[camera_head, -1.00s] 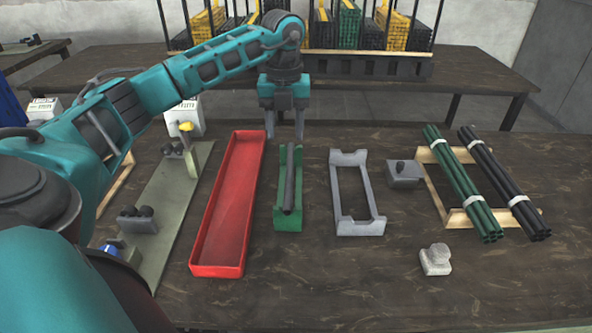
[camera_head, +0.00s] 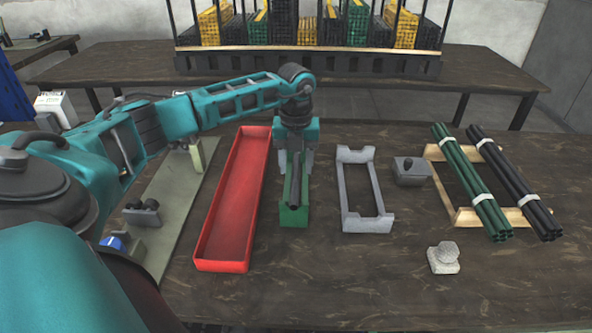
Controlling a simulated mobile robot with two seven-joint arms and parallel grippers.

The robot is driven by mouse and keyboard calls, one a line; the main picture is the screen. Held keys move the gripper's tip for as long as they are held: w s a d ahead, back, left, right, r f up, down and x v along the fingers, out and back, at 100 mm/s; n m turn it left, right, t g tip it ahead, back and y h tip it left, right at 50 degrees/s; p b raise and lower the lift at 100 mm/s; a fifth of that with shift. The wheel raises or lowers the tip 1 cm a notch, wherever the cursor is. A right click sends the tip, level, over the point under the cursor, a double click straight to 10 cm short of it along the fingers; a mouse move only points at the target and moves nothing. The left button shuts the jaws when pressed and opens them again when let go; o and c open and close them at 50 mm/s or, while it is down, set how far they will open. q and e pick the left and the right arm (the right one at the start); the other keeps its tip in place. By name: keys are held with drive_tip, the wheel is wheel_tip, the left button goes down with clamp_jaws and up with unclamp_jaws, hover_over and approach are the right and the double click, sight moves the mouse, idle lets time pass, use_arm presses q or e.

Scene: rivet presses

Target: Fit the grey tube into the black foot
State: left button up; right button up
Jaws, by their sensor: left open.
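My left gripper (camera_head: 296,172) is open and low over the far part of the holder, pointing down. Its two fingers are on either side of the tube; I cannot tell whether they touch it. Dark round fittings (camera_head: 143,211) sit on the pale green press plate at left; I cannot tell whether one is the black foot. My right gripper is out of view.
A red tray (camera_head: 221,267) lies left of the holder. An empty grey frame (camera_head: 368,226), a grey block (camera_head: 411,176) with a dark knob, and green (camera_head: 470,185) and black tube bundles (camera_head: 517,187) stand to the right. A small pale block (camera_head: 444,264) sits in front.

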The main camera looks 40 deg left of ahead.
sight(297, 167)
use_arm(q)
drive_tip(key=shift+c, duration=0.2)
clamp_jaws()
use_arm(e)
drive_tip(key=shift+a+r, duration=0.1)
use_arm(q)
drive_tip(key=shift+r, duration=0.15)
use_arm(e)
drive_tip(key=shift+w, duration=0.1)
use_arm(q)
wheel_tip(297, 167, up, 20)
drive_tip(key=p, duration=0.2)
drive_tip(key=shift+p, duration=0.3)
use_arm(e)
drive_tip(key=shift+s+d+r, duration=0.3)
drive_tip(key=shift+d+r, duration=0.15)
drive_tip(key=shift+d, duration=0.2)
use_arm(q)
drive_tip(key=shift+d, duration=0.1)
